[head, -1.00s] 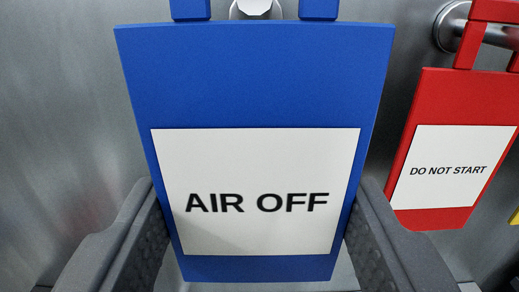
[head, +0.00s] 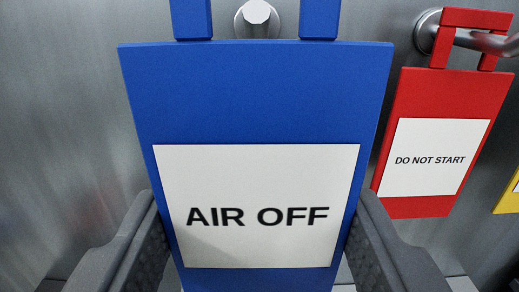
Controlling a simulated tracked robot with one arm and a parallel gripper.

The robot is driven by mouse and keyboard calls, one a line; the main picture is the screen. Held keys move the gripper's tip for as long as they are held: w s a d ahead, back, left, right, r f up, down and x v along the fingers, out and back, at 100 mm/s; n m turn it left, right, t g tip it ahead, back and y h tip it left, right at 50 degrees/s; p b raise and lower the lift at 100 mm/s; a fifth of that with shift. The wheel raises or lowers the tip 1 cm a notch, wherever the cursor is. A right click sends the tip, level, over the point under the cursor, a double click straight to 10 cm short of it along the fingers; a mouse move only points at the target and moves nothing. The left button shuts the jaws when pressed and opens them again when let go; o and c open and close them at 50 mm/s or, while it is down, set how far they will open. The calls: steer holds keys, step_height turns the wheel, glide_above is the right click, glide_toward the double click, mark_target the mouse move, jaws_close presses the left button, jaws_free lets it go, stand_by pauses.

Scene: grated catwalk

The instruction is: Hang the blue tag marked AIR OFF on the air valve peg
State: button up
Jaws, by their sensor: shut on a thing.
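The blue tag (head: 255,95), with a white label reading AIR OFF, fills the middle of the head view, upright and facing me. My gripper (head: 258,225) is shut on its lower part, one grey finger at each side edge. Two blue uprights of its hanging loop rise out of the top of the picture, so the loop's top is hidden. A round metal peg (head: 257,17) shows between these uprights, above the tag's body. Whether the loop is around the peg or in front of it cannot be told.
A red tag (head: 445,95) marked DO NOT START hangs by its loop on a bent metal peg (head: 483,42) at the right. Part of a yellow tag (head: 508,198) shows at the right edge. The grey metal panel (head: 70,110) left of the blue tag is bare.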

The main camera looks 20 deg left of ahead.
steer(key=shift+b+v, duration=0.65)
steer(key=shift+v, duration=0.75)
steer(key=s+f+b, duration=0.2)
steer(key=f+b, duration=0.5)
steer(key=f, duration=0.9)
steer(key=s+a+f+b, duration=0.1)
steer(key=f+b, duration=0.7)
steer(key=f, duration=0.8)
steer(key=shift+s+a+f, duration=0.25)
steer(key=shift+s+f, duration=0.15)
steer(key=shift+s, duration=0.2)
